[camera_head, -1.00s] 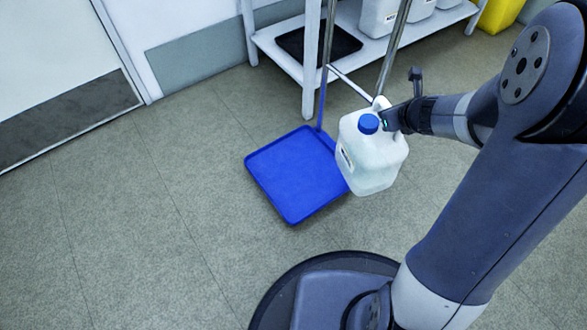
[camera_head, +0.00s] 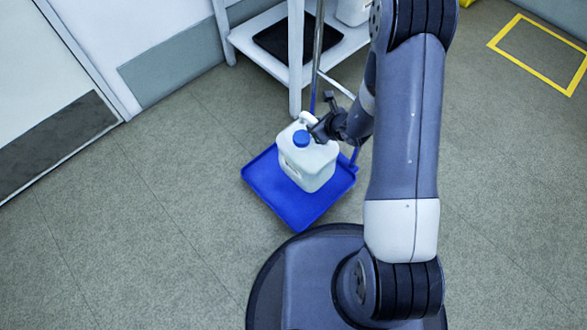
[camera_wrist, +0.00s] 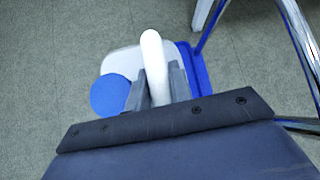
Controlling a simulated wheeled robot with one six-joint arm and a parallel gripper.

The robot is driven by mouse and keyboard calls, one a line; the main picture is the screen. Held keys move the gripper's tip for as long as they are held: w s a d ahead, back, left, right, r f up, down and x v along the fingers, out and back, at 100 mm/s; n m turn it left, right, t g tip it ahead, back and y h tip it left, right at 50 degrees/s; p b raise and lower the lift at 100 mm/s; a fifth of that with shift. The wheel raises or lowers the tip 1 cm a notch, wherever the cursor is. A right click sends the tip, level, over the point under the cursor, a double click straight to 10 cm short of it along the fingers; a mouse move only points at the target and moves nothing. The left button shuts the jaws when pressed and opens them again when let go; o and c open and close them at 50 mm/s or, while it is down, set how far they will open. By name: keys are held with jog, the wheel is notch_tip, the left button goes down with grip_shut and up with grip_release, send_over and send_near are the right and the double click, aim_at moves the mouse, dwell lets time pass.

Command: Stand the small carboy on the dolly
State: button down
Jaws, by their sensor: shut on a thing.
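The small carboy (camera_head: 309,165) is a white jug with a blue cap and a pale label, upright in the head view. It appears over the blue dolly (camera_head: 290,208); whether its base touches the dolly or hangs just above, I cannot tell. My gripper (camera_head: 318,128) is shut on the carboy's handle at its top. In the wrist view the two fingers of my gripper (camera_wrist: 158,88) flank the white handle of the carboy (camera_wrist: 118,62), with the blue cap to the left. A strip of the blue dolly (camera_wrist: 199,72) shows to the right.
A white shelf rack (camera_head: 295,75) stands close behind the dolly, with a black tray (camera_head: 297,38) on its lower shelf. The dolly's metal push handle (camera_head: 318,50) rises at its back. The floor to the left is clear.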

aim_at(326, 146)
jog(key=shift+w+a+f, duration=0.15)
jog(key=shift+a, duration=0.05)
notch_tip(326, 146, down, 10)
jog(key=b, duration=0.3)
dwell(0.3)
jog(key=c, duration=1.3)
grip_release()
jog(key=shift+f, duration=0.1)
jog(key=p+v, duration=0.2)
jog(key=v, duration=1)
